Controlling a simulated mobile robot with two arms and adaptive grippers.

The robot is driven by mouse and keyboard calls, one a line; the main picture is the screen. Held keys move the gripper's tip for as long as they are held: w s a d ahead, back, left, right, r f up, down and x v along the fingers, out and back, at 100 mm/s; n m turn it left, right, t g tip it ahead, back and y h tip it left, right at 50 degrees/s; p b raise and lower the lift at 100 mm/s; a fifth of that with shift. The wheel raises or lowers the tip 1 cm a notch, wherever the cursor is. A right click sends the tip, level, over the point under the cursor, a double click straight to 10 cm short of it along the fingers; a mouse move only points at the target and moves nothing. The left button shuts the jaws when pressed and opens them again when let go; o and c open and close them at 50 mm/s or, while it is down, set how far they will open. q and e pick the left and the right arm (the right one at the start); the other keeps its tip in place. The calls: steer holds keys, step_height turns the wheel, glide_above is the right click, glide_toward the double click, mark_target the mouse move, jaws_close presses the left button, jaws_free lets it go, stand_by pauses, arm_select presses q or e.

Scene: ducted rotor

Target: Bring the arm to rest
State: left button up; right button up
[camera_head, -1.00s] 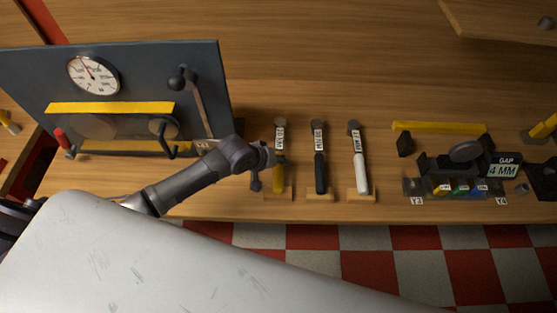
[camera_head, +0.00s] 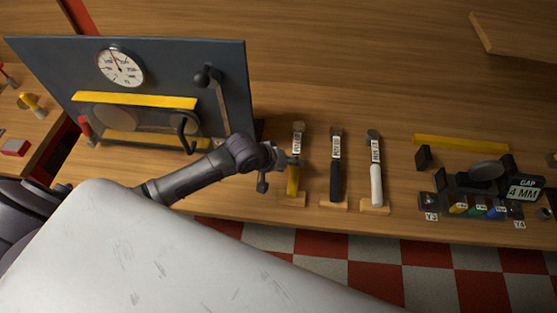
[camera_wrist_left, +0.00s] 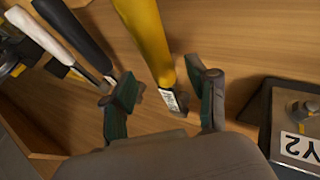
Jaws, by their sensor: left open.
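My left gripper (camera_head: 277,165) is at the workbench, next to the yellow-handled tool (camera_head: 293,180), which stands in a wooden holder. In the left wrist view, the gripper (camera_wrist_left: 164,100) has its two green-padded fingers spread apart. The yellow tool (camera_wrist_left: 146,38) shows beyond and between them, with a white label at its lower end. I cannot tell whether a finger touches it. My left arm reaches in from the left, low over the bench. My right gripper is not in view.
A black-handled tool (camera_head: 336,182) and a white-handled tool (camera_head: 376,185) stand right of the yellow one. A dark panel with a dial (camera_head: 121,67) stands on the left. A "GAP 4 MM" fixture (camera_head: 525,190) is at the right. Bare bench (camera_head: 350,80) lies behind the tools.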

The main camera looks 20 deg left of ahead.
arm_select(q)
steer(key=v, duration=0.8)
steer(key=shift+r, duration=0.2)
